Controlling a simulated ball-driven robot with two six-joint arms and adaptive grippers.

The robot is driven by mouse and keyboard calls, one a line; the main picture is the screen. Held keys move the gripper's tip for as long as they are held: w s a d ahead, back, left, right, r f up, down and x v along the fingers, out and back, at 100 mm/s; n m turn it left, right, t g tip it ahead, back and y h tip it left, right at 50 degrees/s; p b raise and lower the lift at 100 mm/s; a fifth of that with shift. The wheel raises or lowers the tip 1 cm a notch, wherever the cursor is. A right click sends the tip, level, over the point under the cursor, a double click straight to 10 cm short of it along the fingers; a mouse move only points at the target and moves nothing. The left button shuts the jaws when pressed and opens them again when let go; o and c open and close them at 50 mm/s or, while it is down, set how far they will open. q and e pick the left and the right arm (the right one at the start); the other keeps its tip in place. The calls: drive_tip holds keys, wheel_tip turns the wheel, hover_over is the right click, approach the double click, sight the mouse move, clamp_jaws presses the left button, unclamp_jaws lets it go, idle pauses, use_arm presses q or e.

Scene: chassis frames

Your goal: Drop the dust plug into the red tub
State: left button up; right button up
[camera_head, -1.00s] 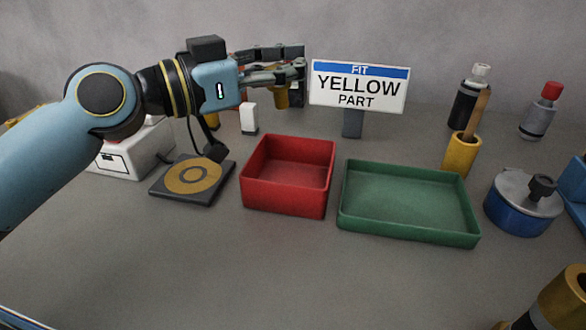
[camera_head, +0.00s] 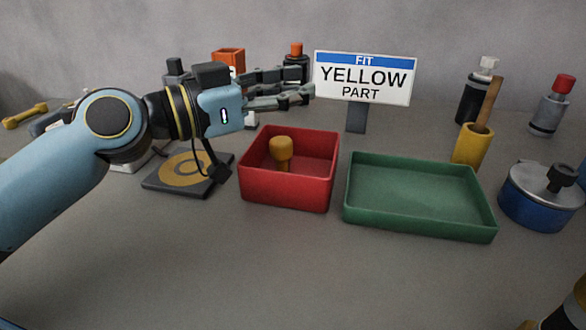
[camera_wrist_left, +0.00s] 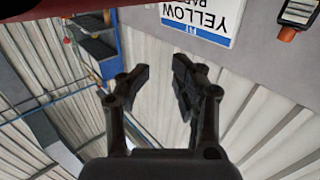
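The dust plug appears to be the yellow knob-headed piece (camera_head: 281,149) inside the red tub (camera_head: 290,192). It is upright, head up, with its lower end near the tub floor; I cannot tell whether it rests there. My left gripper (camera_head: 303,82) is above and behind the tub, its fingers apart and nothing between them. In the left wrist view the fingers (camera_wrist_left: 163,78) are also spread and empty. The plug does not show there.
A green tray (camera_head: 420,200) stands right of the tub. The "FIT YELLOW PART" sign (camera_head: 364,78) stands behind. A yellow cup (camera_head: 470,147) and a blue canister (camera_head: 540,198) are at the right.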

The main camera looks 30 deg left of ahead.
use_arm(q)
drive_tip(key=shift+o, duration=1)
wheel_tip(320, 180, up, 10)
